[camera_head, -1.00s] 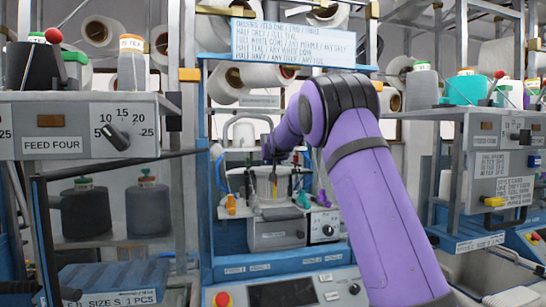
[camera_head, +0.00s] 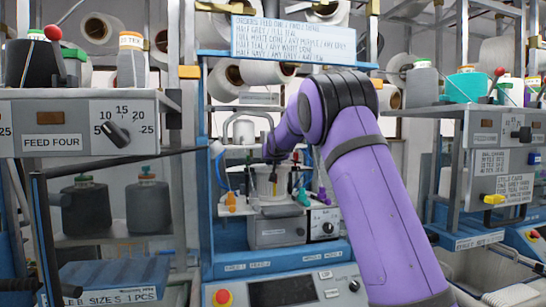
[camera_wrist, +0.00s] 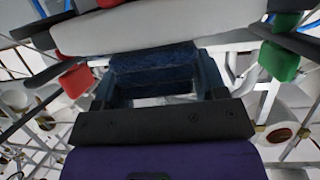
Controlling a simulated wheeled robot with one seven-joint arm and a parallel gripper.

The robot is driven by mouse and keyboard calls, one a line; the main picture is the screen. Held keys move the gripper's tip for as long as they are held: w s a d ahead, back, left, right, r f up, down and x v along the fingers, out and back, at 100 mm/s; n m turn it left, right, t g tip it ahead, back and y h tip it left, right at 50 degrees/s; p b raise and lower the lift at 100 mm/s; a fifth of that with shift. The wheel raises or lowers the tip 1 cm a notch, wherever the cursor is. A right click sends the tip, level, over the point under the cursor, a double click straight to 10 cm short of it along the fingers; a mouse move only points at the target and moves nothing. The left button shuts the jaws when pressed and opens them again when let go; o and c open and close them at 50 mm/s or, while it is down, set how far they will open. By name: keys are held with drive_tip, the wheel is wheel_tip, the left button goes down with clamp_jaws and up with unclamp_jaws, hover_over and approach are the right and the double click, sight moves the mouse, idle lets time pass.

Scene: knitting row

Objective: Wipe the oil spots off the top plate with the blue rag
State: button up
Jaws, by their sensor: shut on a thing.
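My gripper (camera_wrist: 158,76) is shut on the dark blue rag (camera_wrist: 155,62), which spans between its fingers in the wrist view. A long, pale grey plate-like surface (camera_wrist: 150,33) lies just beyond the rag. I cannot tell whether the rag touches it, or whether it is the top plate. In the head view my purple arm reaches into the blue-framed machine at the centre, and the arm's far end hides most of the gripper there. I can make out no oil spots in either view.
A lettered sign (camera_head: 293,38) hangs above my arm. A pot-like container (camera_head: 268,183) and a grey box with a dial (camera_head: 278,228) stand below its far end. Shelves with cones and the feed panel (camera_head: 85,128) flank the left. Red (camera_wrist: 76,79) and green parts are close around the gripper.

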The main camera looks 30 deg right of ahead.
drive_tip(key=shift+f, duration=0.45)
drive_tip(key=shift+w, duration=0.1)
